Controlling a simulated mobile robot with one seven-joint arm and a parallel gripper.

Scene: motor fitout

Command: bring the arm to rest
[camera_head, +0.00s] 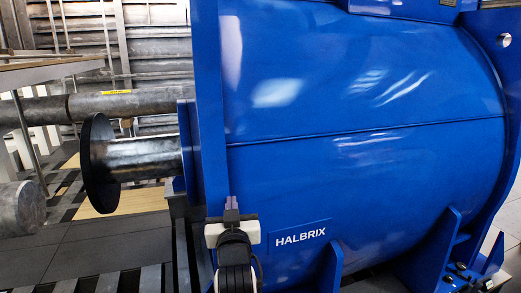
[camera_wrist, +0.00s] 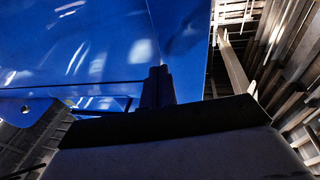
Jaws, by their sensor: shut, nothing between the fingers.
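My gripper (camera_head: 231,203) is at the lower middle of the head view, in front of the blue motor's end flange. Its fingers point up and are shut with nothing between them. In the wrist view my gripper (camera_wrist: 158,74) shows as a dark shape against the blue motor housing (camera_wrist: 80,45). I cannot tell whether it touches the motor. My arm comes up from the bottom edge of the head view.
The large blue motor (camera_head: 350,110), marked HALBRIX, fills the middle and right. Its metal shaft (camera_head: 145,158) with a dark disc (camera_head: 98,163) sticks out to the left. Pipes (camera_head: 140,101) and a bench (camera_head: 45,70) stand behind. Tiled floor (camera_head: 85,250) shows at lower left.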

